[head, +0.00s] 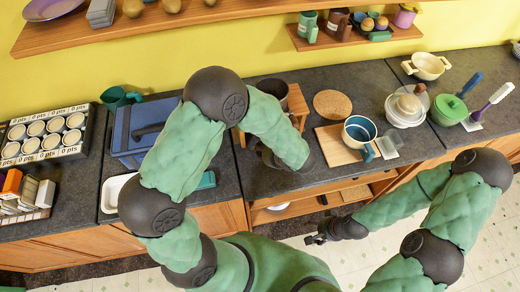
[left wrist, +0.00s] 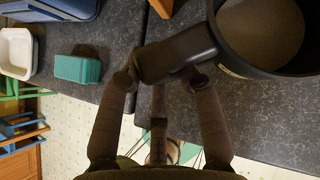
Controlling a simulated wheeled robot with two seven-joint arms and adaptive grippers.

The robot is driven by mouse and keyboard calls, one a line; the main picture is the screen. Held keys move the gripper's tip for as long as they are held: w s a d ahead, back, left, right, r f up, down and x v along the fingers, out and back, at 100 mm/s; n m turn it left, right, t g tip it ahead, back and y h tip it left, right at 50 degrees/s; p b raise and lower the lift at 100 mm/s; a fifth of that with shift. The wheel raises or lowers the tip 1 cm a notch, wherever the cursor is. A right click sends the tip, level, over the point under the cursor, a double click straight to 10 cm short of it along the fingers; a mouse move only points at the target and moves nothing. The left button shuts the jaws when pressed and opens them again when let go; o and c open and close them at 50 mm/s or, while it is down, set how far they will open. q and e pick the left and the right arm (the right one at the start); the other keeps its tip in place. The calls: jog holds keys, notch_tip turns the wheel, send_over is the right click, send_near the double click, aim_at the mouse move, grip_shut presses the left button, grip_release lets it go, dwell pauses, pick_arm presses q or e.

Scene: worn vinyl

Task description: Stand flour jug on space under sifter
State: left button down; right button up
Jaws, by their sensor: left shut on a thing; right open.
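The dark flour jug (left wrist: 228,66) fills the upper right of the left wrist view, its round mouth facing the camera. My left gripper (left wrist: 155,72) is shut on its thick handle; in the head view the gripper (head: 257,150) is partly behind my forearm, which hides the jug. The sifter (head: 272,88) is a dark round vessel on a wooden stand (head: 299,104). The space under it is mostly covered by my arm. A stand leg (left wrist: 161,7) shows above the gripper. My right gripper (head: 317,238) is open and empty, low before the counter.
A blue box (head: 132,138), white tray (head: 112,190) and teal block (left wrist: 78,69) lie to the left. On the right are a cork mat (head: 332,103), a blue-and-cream cup (head: 359,132) on a board (head: 332,145), and white bowls (head: 404,109). Shelves hang above.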

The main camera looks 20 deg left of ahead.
pick_arm(q)
jog(key=shift+f, duration=0.15)
jog(key=shift+f+b, duration=2.65)
jog(key=shift+f, duration=0.1)
jog(key=shift+f+b, duration=0.6)
jog(key=shift+b, duration=0.1)
dwell(0.3)
jog(key=c, duration=0.8)
grip_release()
jog(key=shift+o, duration=0.2)
